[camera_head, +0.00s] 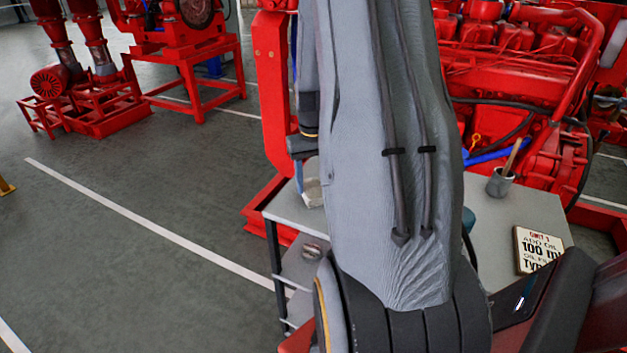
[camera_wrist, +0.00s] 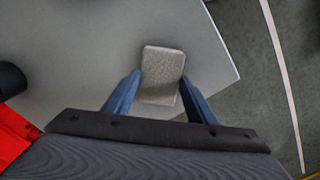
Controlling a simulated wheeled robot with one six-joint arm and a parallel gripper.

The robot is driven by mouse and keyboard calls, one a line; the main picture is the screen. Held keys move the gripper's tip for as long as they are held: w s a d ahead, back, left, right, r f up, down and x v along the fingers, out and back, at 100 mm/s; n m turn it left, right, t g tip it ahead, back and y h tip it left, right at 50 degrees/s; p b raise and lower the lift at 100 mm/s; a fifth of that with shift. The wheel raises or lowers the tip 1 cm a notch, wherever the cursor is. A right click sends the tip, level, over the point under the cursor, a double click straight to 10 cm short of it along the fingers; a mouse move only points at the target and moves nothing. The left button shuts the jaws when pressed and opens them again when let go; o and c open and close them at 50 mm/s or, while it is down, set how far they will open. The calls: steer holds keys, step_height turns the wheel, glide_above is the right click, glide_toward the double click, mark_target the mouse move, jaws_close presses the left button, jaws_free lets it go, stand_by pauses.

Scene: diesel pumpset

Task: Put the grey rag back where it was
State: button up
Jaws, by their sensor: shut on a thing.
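The grey rag (camera_wrist: 162,66) shows in the wrist view as a small pale grey, speckled block. My gripper (camera_wrist: 160,80) has its two blue fingers on either side of the rag and is shut on it. Behind the rag is the grey table top (camera_wrist: 95,45), near its slanting edge; I cannot tell whether the rag touches it.
A grey cup (camera_head: 500,184) with a wooden-handled tool stands on the table's right part, near a sign (camera_head: 537,250). A round thing (camera_head: 312,251) sits on the lower shelf. A red engine (camera_head: 510,60) stands behind the table. The floor (camera_head: 120,260) at left is clear.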

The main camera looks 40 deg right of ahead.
mark_target(313, 187)
steer(key=o, duration=1)
steer(key=shift+c, duration=0.2)
step_height(313, 187, up, 11)
steer(key=b, duration=0.3)
steer(key=s+a+f+n, duration=0.1)
steer(key=s+a+f, duration=0.1)
steer(key=a, duration=0.7)
steer(key=s+a+f+n, duration=0.2)
steer(key=s+a, duration=0.2)
steer(key=a, duration=0.6)
steer(key=s+a+f+n+t, duration=0.1)
steer(key=s+a+f, duration=0.1)
steer(key=a, duration=0.7)
steer(key=shift+s+a+n, duration=0.2)
steer(key=shift+s+n, duration=0.1)
steer(key=shift+s, duration=0.3)
